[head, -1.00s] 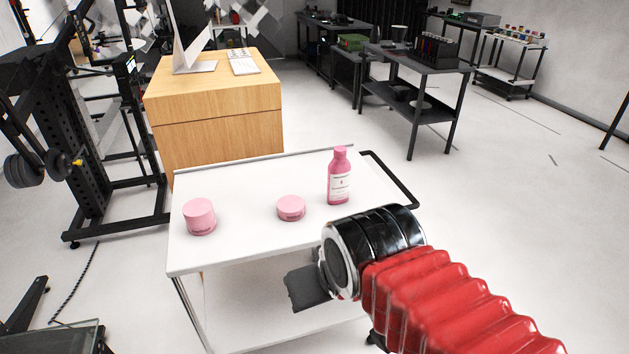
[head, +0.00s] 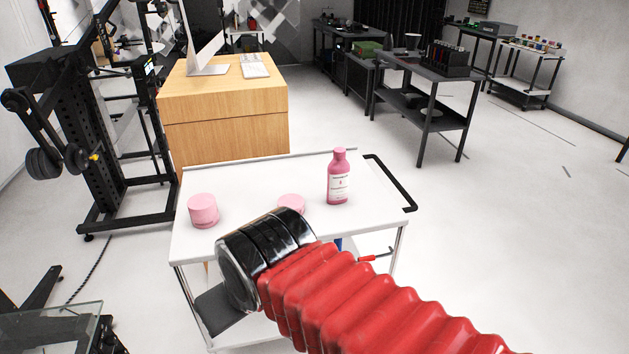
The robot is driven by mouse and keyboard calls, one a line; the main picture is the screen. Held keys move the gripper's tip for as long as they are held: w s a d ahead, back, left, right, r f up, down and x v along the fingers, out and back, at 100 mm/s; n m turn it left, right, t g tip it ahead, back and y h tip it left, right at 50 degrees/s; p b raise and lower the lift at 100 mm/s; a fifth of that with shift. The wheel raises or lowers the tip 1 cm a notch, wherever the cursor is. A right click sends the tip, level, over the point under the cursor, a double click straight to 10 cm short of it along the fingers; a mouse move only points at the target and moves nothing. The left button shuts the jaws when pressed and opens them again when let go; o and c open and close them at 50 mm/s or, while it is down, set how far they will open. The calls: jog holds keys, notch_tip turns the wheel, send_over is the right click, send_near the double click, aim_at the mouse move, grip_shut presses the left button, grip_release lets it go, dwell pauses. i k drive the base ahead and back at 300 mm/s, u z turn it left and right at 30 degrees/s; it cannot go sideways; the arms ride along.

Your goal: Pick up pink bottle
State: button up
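The pink bottle (head: 339,182) stands upright on the white cart top (head: 250,184), towards its right side, with a white label facing me. My red-sleeved arm reaches in from the lower right and ends in a black and silver wrist in front of the cart.
A pink jar (head: 203,210) stands at the left of the cart top. A second low pink jar (head: 291,203) is partly hidden behind my wrist. A black handle (head: 393,184) is at the cart's right end. A wooden desk (head: 224,115) stands behind; open floor lies right.

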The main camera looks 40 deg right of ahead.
aim_at(338, 170)
jog(key=u, duration=1.3)
jog(key=k, duration=0.9)
jog(key=z, duration=0.7)
jog(key=i, duration=1.05)
jog(key=z, duration=0.1)
